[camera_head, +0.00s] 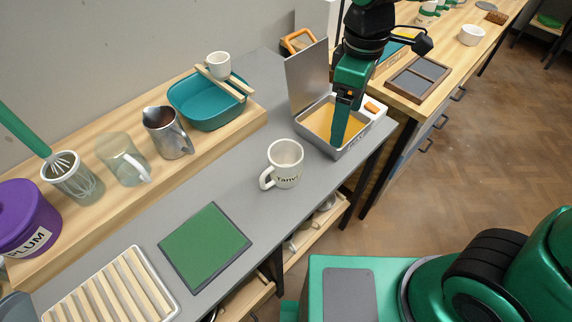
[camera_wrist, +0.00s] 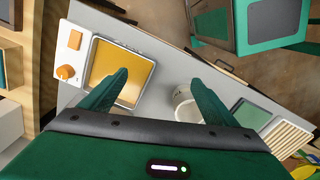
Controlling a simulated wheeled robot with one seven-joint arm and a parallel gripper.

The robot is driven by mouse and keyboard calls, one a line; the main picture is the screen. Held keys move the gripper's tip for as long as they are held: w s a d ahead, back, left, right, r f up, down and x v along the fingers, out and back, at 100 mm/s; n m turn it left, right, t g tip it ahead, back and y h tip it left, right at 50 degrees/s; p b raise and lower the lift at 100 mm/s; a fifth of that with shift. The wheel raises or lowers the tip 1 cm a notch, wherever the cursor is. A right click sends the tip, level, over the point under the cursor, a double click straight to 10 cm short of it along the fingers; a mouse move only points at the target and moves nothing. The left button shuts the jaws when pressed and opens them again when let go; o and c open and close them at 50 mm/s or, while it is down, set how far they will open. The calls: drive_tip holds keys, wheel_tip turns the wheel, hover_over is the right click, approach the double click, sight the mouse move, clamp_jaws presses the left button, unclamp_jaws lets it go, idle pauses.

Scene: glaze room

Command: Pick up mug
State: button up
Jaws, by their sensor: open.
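A white mug (camera_head: 284,170) with dark lettering stands upright on the grey worktop, its handle to the left. My gripper (camera_head: 338,138) is right of and beyond the mug, over the metal pan with yellow contents (camera_head: 331,128). In the wrist view, my gripper (camera_wrist: 160,82) has its fingers wide apart with nothing between them. The mug (camera_wrist: 184,98) shows there beside the right finger, which partly hides it. The left finger overlaps the pan (camera_wrist: 105,56). A smaller white mug (camera_head: 217,66) sits on wooden slats over a teal basin (camera_head: 205,115).
The pan's raised lid (camera_head: 307,77) stands behind it. A green mat (camera_head: 206,247) and a slatted rack (camera_head: 112,295) lie nearer on the worktop. A metal pitcher (camera_head: 166,133) and glass jug (camera_head: 120,160) stand on the wooden ledge. The worktop around the mug is clear.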

sight(285, 149)
drive_tip(key=s+a+f+n, duration=0.1)
drive_tip(key=s+a+n, duration=0.15)
drive_tip(key=a, duration=0.35)
drive_tip(key=s+a+f+n, duration=0.1)
drive_tip(key=a+n, duration=0.2)
drive_tip(key=a, duration=0.3)
drive_tip(key=f, duration=0.5)
drive_tip(key=shift+s+a, duration=0.15)
drive_tip(key=shift+a, duration=0.15)
drive_tip(key=shift+s+a+f, duration=0.15)
drive_tip(key=shift+f, duration=2.55)
drive_tip(key=c, duration=1.5)
drive_tip(key=shift+o, duration=0.2)
